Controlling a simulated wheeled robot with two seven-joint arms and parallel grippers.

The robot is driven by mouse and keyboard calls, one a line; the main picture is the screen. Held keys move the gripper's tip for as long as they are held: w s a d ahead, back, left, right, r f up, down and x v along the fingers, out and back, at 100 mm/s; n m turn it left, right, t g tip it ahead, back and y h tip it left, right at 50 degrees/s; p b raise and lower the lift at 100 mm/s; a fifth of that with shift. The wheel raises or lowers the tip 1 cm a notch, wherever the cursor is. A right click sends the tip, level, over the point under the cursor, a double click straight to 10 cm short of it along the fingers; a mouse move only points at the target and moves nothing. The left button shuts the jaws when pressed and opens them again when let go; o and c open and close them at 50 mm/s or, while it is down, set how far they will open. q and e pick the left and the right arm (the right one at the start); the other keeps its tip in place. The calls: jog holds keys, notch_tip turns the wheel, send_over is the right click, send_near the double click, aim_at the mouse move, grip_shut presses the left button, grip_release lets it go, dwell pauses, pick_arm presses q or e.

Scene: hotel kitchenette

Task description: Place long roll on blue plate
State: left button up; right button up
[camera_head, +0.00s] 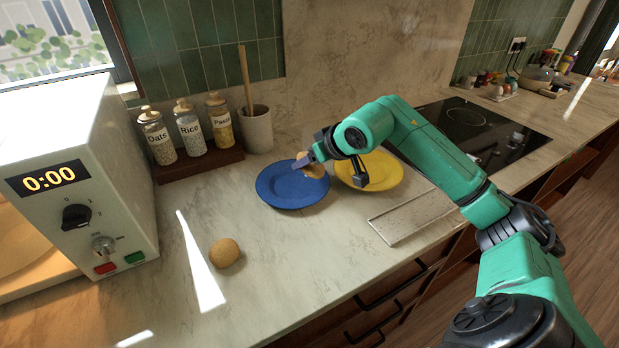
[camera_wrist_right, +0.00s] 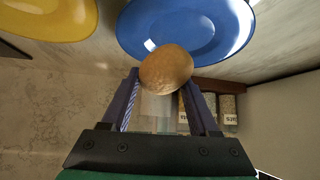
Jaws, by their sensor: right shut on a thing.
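The blue plate (camera_head: 280,198) lies on the marble counter beside the yellow plate, and its inside also shows at the top of the wrist view (camera_wrist_right: 205,45). My right gripper (camera_head: 304,163) is shut on a golden-brown roll (camera_head: 314,170), held above the right part of the blue plate. In the wrist view the roll (camera_wrist_right: 166,70) sits between the fingertips and overlaps the plate's edge. Its full length is hard to judge there. A rounder roll (camera_head: 224,253) lies on the counter at the lower left. My left gripper is not in view.
The yellow plate (camera_head: 385,171) is right of the blue one, under my right arm. A pale flat board (camera_head: 402,224) lies in front of it. Labelled jars (camera_head: 189,132) and a utensil crock (camera_head: 257,131) stand behind. A microwave (camera_head: 100,165) is at the left.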

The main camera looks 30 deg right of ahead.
aim_at(309, 188)
jog(key=f, duration=0.4)
jog(key=shift+s+a, duration=0.1)
jog(key=shift+a, duration=0.15)
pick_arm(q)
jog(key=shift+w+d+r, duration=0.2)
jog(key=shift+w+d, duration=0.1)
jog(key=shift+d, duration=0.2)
pick_arm(e)
jog(key=shift+d+f, duration=0.15)
jog(key=shift+f, duration=0.15)
jog(key=shift+f, duration=0.25)
jog(key=o, duration=1.4)
jog(key=shift+r, duration=0.1)
jog(key=shift+c, duration=0.2)
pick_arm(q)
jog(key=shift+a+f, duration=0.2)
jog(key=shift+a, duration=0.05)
